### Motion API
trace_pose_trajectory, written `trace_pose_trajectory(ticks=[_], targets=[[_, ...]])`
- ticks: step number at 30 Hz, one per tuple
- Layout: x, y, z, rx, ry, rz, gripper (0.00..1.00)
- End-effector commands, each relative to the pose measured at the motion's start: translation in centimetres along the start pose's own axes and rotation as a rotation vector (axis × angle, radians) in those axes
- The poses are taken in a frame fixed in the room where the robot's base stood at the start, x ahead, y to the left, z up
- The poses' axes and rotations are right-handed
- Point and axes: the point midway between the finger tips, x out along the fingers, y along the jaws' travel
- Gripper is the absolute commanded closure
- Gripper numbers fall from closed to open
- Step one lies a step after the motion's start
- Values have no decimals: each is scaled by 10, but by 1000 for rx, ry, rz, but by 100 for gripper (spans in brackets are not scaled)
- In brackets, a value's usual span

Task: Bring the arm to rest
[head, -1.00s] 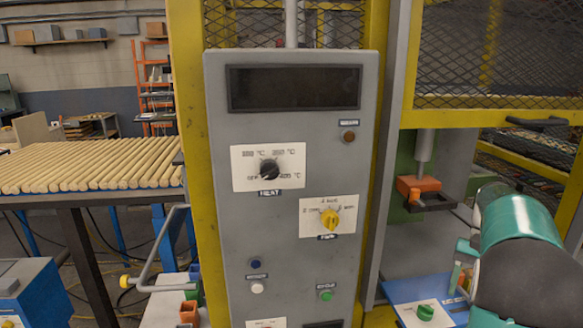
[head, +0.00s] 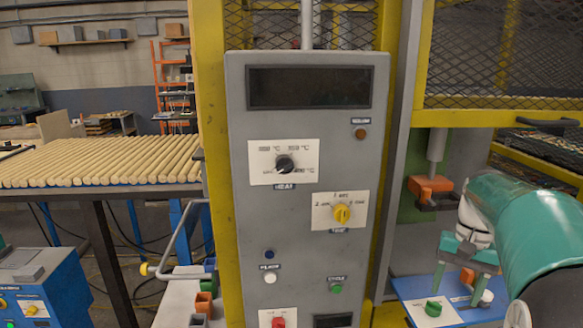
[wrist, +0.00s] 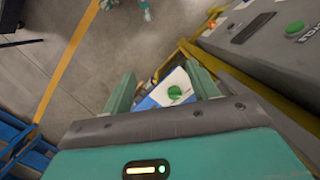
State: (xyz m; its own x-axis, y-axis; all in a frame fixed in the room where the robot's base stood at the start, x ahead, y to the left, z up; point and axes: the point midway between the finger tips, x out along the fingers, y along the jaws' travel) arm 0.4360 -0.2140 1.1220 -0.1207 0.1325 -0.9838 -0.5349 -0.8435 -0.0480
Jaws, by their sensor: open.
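My gripper (head: 459,282) hangs at the end of my teal arm on the right side of the head view. Its two green fingers point down and stand apart with nothing between them. It is above a blue and white panel (head: 408,289) that carries a green knob (head: 433,307). In the wrist view the fingers of my gripper (wrist: 162,84) are spread. The green knob (wrist: 175,92) shows beyond them, and I see no contact.
A grey control cabinet (head: 303,215) with knobs and buttons stands left of my arm. A yellow frame (head: 211,120) with mesh surrounds the machine. An orange-tipped press part (head: 430,187) is close behind my gripper. Wooden rods (head: 100,165) lie at left. Open floor (wrist: 45,65) shows in the wrist view.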

Motion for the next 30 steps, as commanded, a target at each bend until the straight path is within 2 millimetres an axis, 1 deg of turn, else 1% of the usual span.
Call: trace_pose_trajectory(ticks=[1, 3, 7, 10, 14, 18, 21, 25, 27, 30], targets=[[-5, -12, 16, -35, 38, -1, 41], [-6, -26, 36, -82, 88, -1, 41], [-6, -50, 75, -171, 184, -4, 41], [-1, -64, 104, -239, 258, -8, 41], [8, -80, 142, -329, 356, -13, 41], [24, -91, 180, -425, 460, -23, 41], [37, -96, 204, -488, 532, -32, 41], [52, -100, 224, -549, 600, -39, 41], [57, -100, 229, -566, 621, -42, 41], [60, -101, 232, -577, 634, -44, 41]])
